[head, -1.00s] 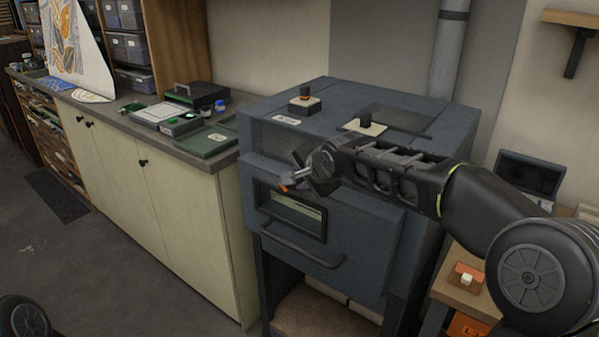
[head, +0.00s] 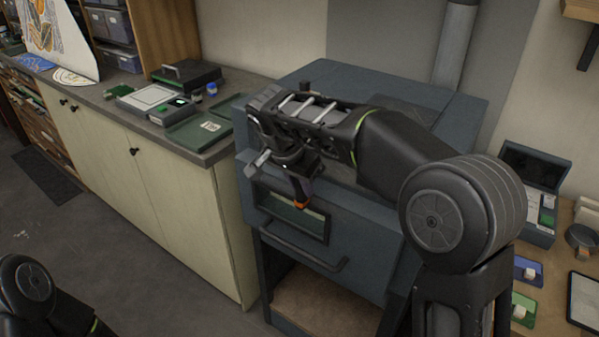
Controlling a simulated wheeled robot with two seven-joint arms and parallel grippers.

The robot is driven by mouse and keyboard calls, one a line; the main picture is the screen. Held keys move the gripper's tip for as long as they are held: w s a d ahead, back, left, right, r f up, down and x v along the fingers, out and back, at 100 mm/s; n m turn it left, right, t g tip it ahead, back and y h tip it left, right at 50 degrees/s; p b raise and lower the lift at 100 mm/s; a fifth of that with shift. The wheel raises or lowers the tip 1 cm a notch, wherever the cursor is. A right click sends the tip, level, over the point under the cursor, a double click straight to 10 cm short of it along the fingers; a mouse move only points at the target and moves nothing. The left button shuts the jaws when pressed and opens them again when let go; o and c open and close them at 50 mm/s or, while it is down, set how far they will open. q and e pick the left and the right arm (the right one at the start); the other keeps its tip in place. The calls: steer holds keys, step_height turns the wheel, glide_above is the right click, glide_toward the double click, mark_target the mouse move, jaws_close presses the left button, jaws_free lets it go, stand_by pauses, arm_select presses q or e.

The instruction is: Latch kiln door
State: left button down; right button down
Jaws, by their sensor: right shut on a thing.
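The blue-grey kiln (head: 440,105) stands in the middle. Its front door (head: 360,225) has a small window (head: 292,217) and a bar handle (head: 308,254), and it appears closed. My right gripper (head: 297,180) is at the upper left of the door, above the window, and is shut on a dark latch handle (head: 300,201) with an orange end that points down. My gripper and forearm hide the latch's mount and much of the kiln's top. Only part of my left arm shows at the lower left; its gripper is out of view.
A cream cabinet with a grey counter (head: 222,146) stands left of the kiln, with a green tray (head: 198,132) and a black case (head: 187,74) on it. A wooden side table (head: 557,262) with small items is at the right. The floor in front of the cabinet is clear.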

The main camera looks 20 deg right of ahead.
steer(key=shift+f, duration=0.1)
stand_by(0.4)
steer(key=c, duration=1.2)
jaws_free()
steer(key=shift+g, duration=0.3)
steer(key=shift+c, duration=0.2)
steer(key=v, duration=0.8)
steer(key=shift+s+f, duration=0.1)
steer(key=shift+f, duration=0.05)
